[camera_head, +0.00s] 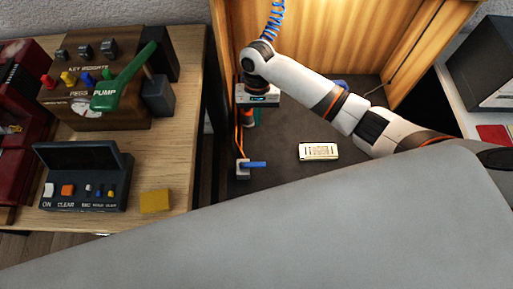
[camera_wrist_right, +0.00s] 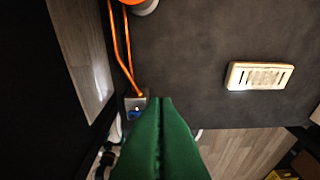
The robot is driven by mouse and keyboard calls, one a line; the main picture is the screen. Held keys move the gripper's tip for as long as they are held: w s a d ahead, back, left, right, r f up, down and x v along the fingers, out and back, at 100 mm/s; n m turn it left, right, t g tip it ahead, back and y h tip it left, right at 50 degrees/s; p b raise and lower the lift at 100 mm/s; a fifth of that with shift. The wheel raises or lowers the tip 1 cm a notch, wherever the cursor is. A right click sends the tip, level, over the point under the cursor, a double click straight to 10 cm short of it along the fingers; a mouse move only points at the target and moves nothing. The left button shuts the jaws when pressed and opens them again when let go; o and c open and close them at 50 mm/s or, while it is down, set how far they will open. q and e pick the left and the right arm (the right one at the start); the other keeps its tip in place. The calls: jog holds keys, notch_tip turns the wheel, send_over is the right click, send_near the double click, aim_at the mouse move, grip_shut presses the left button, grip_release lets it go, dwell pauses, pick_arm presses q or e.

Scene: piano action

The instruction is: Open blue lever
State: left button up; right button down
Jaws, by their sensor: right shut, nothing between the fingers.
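The blue lever (camera_head: 254,164) sticks out to the right from a small grey valve box (camera_head: 243,174) on the dark floor panel in the head view. In the right wrist view the box (camera_wrist_right: 136,102) shows just beyond the fingertips, with a bit of blue lever (camera_wrist_right: 134,114) partly hidden by the fingers. My right gripper (camera_head: 250,120) hangs from its arm above the panel, behind the lever in the head view. Its green fingers (camera_wrist_right: 160,100) are pressed together with nothing between them. Contact with the lever cannot be told. My left gripper is not in view.
Orange tubes (camera_wrist_right: 121,55) run to the valve box. A white vented plate (camera_head: 319,151) lies to the right on the panel. A wooden table (camera_head: 180,130) stands at left with a pump box and a dark control box (camera_head: 80,172). A wooden panel (camera_head: 340,40) stands behind.

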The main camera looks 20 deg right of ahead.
aim_at(252, 165)
jog(key=b+x, duration=0.1)
jog(key=x, duration=0.9)
jog(key=shift+b, duration=0.35)
pick_arm(q)
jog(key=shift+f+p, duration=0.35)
jog(key=shift+p, duration=0.15)
pick_arm(e)
jog(key=shift+s+a, duration=0.25)
jog(key=shift+s, duration=0.75)
jog(key=shift+s+a, duration=0.25)
jog(key=shift+s, duration=0.75)
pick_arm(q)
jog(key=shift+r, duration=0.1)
